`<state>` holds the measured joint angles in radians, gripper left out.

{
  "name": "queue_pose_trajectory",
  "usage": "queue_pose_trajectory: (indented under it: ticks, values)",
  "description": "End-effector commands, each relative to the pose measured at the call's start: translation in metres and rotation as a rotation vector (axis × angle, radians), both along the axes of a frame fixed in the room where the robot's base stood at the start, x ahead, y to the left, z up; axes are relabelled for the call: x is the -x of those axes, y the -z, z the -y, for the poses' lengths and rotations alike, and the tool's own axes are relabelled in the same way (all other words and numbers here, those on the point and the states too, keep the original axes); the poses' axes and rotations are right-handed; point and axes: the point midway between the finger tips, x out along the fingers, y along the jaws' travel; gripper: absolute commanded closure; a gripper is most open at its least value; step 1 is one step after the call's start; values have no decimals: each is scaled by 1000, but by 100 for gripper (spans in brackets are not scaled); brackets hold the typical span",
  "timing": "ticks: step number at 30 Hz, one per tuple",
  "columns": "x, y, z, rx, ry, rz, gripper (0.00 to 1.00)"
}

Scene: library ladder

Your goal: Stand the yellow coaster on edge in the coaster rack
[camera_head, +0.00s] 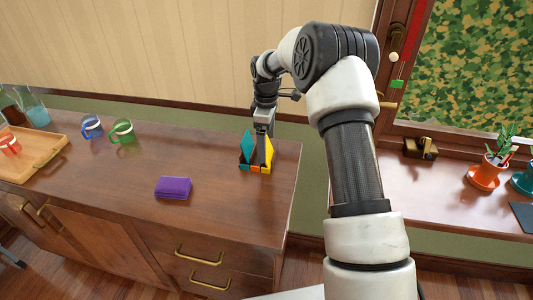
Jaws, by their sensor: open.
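The coaster rack (244,160) stands near the right end of the wooden counter. A teal coaster (247,146) stands in its left part. The yellow coaster (267,155) stands upright in the right part of the rack. Something orange shows low at the front of the rack between them. My gripper (262,150) points down at the rack, between the two coasters and close to the yellow one. It is open; its fingertips are partly hidden, and I cannot tell whether a finger touches the yellow coaster.
A purple stack (174,188) lies on the counter left of the rack. A green mug (122,131), a blue mug (91,127) and a wooden tray (60,149) are farther left. The counter around the rack's front is clear. A windowsill with an orange plant pot (484,174) lies right.

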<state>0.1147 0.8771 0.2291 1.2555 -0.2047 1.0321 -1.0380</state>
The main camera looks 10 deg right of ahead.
Motion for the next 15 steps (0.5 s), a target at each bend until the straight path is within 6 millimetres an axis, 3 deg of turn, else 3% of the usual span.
queue_pose_trajectory:
  ticks: [7, 15]
  values:
    - [0, 4, 0, 0, 0, 1, 9]
    - [0, 4, 0, 0, 0, 1, 54]
